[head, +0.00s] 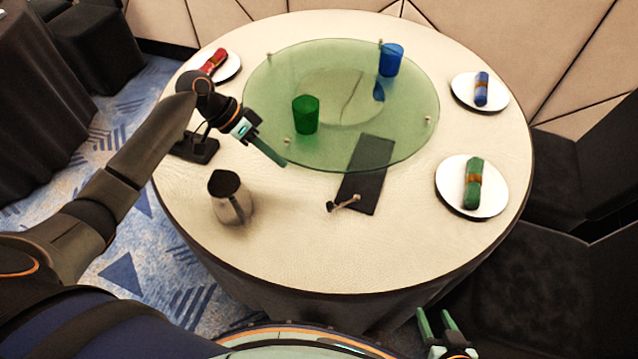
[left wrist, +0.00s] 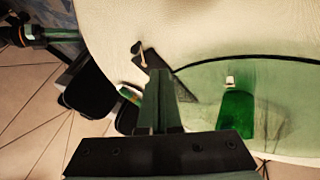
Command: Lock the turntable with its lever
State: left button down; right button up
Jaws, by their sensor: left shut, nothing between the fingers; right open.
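The glass turntable (head: 390,145) is a round, clear green disc on the round table; its rim and surface also show in the left wrist view (left wrist: 285,85). The lever also shows in the left wrist view (left wrist: 141,56). My left gripper (head: 282,162) is shut and empty near the turntable's front-left rim, left of the lever and apart from it. My right gripper (head: 438,322) is open and empty, below the table's near edge.
On the turntable are a green cup (head: 306,115) and a blue cup (head: 391,60). A metal jug (head: 229,198) stands left of the lever. Plates with a red napkin (head: 214,62), blue napkin (head: 481,90) and green napkin (head: 473,184) line the table. The front of the table is clear.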

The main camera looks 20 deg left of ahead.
pick_arm(q)
jog(key=shift+s+d, duration=0.1)
pick_arm(e)
jog(key=shift+s+f, duration=0.1)
jog(key=shift+s, duration=0.25)
pick_arm(q)
jog(key=x, duration=1)
jog(key=shift+s+d+p, duration=0.3)
jog(key=shift+d, duration=0.25)
jog(key=shift+s+d+p, duration=0.3)
jog(key=shift+d, duration=0.25)
jog(key=shift+s+d+f, duration=0.1)
jog(key=shift+s+d, duration=0.25)
jog(key=shift+d, duration=0.25)
pick_arm(e)
jog(key=shift+w+r, duration=0.15)
jog(key=shift+r, duration=0.65)
jog(key=shift+f, duration=0.1)
